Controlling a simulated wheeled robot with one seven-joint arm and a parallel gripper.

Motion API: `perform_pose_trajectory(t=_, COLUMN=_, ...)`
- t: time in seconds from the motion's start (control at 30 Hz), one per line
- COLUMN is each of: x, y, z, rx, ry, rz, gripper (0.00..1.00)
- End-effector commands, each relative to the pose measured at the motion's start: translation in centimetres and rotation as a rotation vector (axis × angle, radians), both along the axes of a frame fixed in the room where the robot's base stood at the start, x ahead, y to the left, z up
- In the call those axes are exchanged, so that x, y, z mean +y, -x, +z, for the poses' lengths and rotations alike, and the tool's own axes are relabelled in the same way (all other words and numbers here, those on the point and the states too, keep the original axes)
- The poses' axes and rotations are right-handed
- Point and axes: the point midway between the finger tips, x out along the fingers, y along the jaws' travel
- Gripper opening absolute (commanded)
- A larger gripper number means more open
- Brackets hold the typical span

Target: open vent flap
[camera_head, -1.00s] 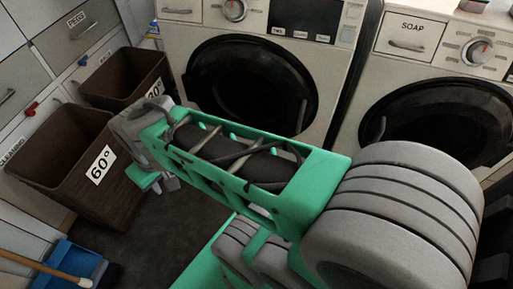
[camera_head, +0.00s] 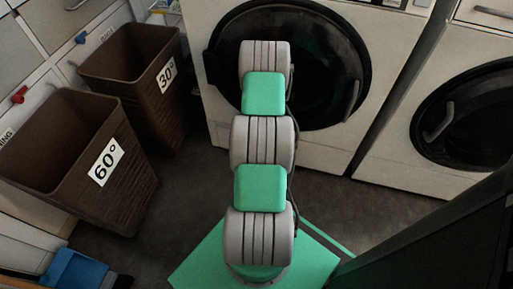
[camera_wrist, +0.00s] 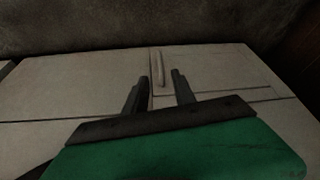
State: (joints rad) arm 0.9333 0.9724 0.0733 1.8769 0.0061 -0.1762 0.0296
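In the wrist view, a pale panel with thin seams shows a rectangular flap (camera_wrist: 215,73) outlined on it. A small raised upright handle (camera_wrist: 158,68) stands at the flap's left edge. My gripper (camera_wrist: 159,82) is open, with its two dark fingers apart and pointing at the panel. The handle appears between and beyond the fingertips; I cannot tell how large the gap is. In the head view my arm reaches toward the left washing machine (camera_head: 330,153), and my gripper is hidden behind the arm.
Brown baskets marked 60° (camera_head: 62,155) and 30° (camera_head: 140,75) stand at the left. A second washer (camera_head: 400,168) stands at the right. A blue dustpan (camera_head: 75,270) lies at the lower left. A dark upright surface (camera_head: 450,235) fills the lower right. Dark floor is clear between.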

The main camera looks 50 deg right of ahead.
Motion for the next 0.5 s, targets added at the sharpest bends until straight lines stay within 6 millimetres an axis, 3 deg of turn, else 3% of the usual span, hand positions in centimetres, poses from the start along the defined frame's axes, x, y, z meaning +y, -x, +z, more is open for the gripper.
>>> perform_pose_trajectory(t=0.13, x=-0.4, y=0.0, z=-0.9, rx=0.001, ry=-0.001, rz=-0.005, gripper=0.32)
perform_pose_trajectory(t=0.4, x=-2.2, y=-0.7, z=-5.8, rx=0.001, ry=-0.001, rz=-0.012, gripper=0.32)
perform_pose_trajectory(t=0.5, x=-2.6, y=-1.1, z=-6.8, rx=0.002, ry=-0.001, rz=-0.011, gripper=0.32)
